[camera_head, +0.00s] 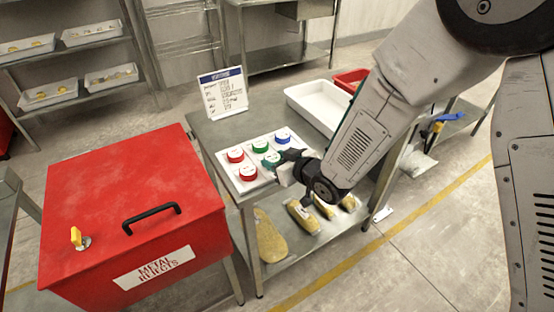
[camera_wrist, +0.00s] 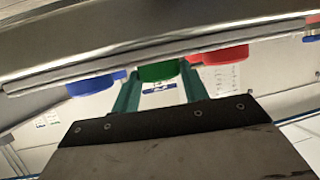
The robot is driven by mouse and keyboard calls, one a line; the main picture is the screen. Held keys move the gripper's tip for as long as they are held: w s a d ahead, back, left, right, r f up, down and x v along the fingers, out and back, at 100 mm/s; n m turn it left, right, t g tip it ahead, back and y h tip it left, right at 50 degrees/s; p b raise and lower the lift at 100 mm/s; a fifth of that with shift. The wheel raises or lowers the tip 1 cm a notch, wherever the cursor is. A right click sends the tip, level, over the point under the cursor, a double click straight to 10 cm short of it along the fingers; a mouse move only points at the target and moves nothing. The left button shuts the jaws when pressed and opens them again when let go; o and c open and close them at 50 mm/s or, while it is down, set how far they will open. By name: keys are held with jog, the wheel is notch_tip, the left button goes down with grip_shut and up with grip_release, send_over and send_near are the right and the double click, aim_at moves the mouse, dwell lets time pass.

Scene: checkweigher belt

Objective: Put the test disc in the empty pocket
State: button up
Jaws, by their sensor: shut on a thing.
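A white pocketed tray (camera_head: 226,171) sits on the steel table. It bears red discs (camera_head: 235,155), a green disc (camera_head: 260,146) and a blue disc (camera_head: 283,138). My gripper (camera_head: 280,158) is over the tray's right front part, at another green disc (camera_head: 271,160) with a pale top. In the wrist view its teal fingers flank a green disc (camera_wrist: 158,72), and I take them as shut on it. A blue disc (camera_wrist: 95,83) and a red disc (camera_wrist: 222,56) show to either side. My gripper hides the tray's right front corner. I cannot tell whether the held disc touches the tray.
A sign card (camera_head: 224,92) stands behind the tray. A white bin (camera_head: 318,108) and a red bin (camera_head: 350,80) are at the table's back right. A red metal rejects box (camera_head: 130,200) stands at left. Filled bags (camera_head: 270,238) lie on the lower shelf.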

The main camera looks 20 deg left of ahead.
jog(key=shift+f, duration=0.15)
jog(key=o, duration=1)
jog(key=shift+d+r, duration=0.15)
jog(key=shift+r, duration=0.05)
jog(key=v, duration=1.2)
jog(key=w+d+r+m+h, duration=0.1)
jog(key=d+r+m+h, duration=0.3)
jog(key=d, duration=0.7)
jog(key=w+d+r+m+h, duration=0.2)
jog(key=d+r+h, duration=0.35)
jog(key=d, duration=0.55)
jog(key=s+d+r+m+g, duration=0.2)
jog(key=s+d, duration=0.2)
jog(key=s, duration=0.3)
jog(key=s+d+r+m+g+h, duration=0.1)
jog(key=s+d+r+g, duration=0.1)
jog(key=s, duration=0.6)
jog(key=s+d+r+m+g+h, duration=0.1)
jog(key=s+d+r+m+g, duration=0.1)
jog(key=s+d+r, duration=0.2)
jog(key=shift+s+d+r+m, duration=0.1)
jog(key=shift+s+d, duration=0.4)
jog(key=shift+s, duration=0.25)
jog(key=shift+s+d+f+m, duration=0.1)
jog(key=shift+s+d, duration=0.4)
jog(key=shift+s, duration=0.2)
jog(key=shift+s+d+r+m, duration=0.1)
jog(key=shift+s+d, duration=0.4)
jog(key=shift+s, duration=0.25)
